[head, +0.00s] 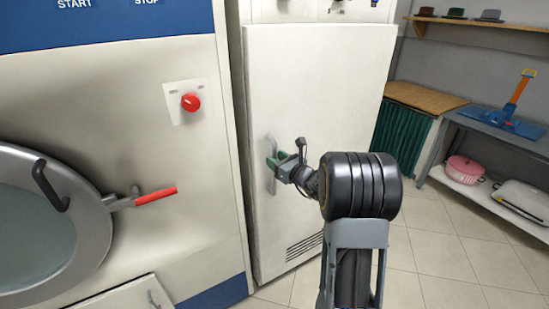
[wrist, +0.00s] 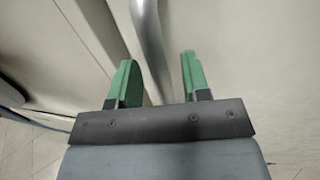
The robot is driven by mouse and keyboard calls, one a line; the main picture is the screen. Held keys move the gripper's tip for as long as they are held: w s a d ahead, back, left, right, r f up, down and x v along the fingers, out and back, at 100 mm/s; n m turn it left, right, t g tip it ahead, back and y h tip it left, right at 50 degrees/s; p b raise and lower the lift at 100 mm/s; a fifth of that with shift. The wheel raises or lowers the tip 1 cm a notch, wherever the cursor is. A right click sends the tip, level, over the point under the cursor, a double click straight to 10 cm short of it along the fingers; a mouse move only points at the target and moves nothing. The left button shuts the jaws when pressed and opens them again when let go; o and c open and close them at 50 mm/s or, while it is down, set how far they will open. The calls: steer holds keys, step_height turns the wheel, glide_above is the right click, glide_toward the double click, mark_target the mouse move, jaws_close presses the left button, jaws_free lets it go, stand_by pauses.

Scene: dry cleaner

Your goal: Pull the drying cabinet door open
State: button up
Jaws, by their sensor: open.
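The drying cabinet door (head: 325,100) is a tall off-white panel in the middle of the head view, with vent slots low down. I cannot tell whether it is fully shut or slightly ajar. Its upright metal handle (head: 272,185) is near the door's left edge. My gripper (head: 276,160) is at the handle, its green fingers partly hidden by my wrist. In the wrist view, my gripper (wrist: 157,65) is open, with one green finger on each side of the grey handle bar (wrist: 148,35). Gaps show between the bar and the fingers.
A large washing machine (head: 120,120) with a round door, a red-gripped lever (head: 155,196) and a red knob (head: 190,102) stands close on the left. A shelf unit (head: 470,190) with a pink pot (head: 464,169) is at the right. Tiled floor (head: 440,260) is clear at front right.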

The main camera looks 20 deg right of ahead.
steer(key=shift+w+a, duration=0.2)
steer(key=shift+w, duration=0.4)
jaws_close()
